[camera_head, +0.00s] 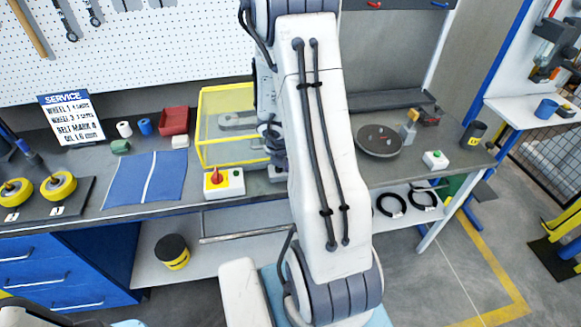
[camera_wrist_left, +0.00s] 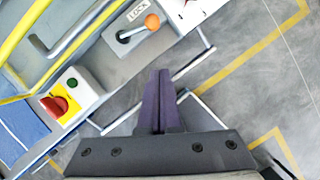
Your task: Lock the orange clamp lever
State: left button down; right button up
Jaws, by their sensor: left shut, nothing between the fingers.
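In the left wrist view, the orange ball knob (camera_wrist_left: 152,22) tops the short metal clamp lever (camera_wrist_left: 132,32). The lever lies across a grey plate beside a white LOCK label (camera_wrist_left: 138,10). My left gripper (camera_wrist_left: 158,74) has its dark fingers together and empty. In this view the fingertips appear below the knob, apart from it, over the bench's front edge and the floor. In the head view a large arm of mine covers the middle of the bench, and I cannot make out the lever or the fingertips there. My right gripper does not show.
The red rotary switch box (camera_head: 224,183) stands on the bench front, left of the arm. Behind it is a yellow-framed guard (camera_head: 228,95). A blue mat (camera_head: 145,178) lies left, and a round dark turntable (camera_head: 379,140) stands right. A lower shelf (camera_head: 215,243) runs underneath.

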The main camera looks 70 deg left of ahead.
pick_arm(q)
jog(key=shift+p+v, duration=0.65)
jog(key=shift+v, duration=1.3)
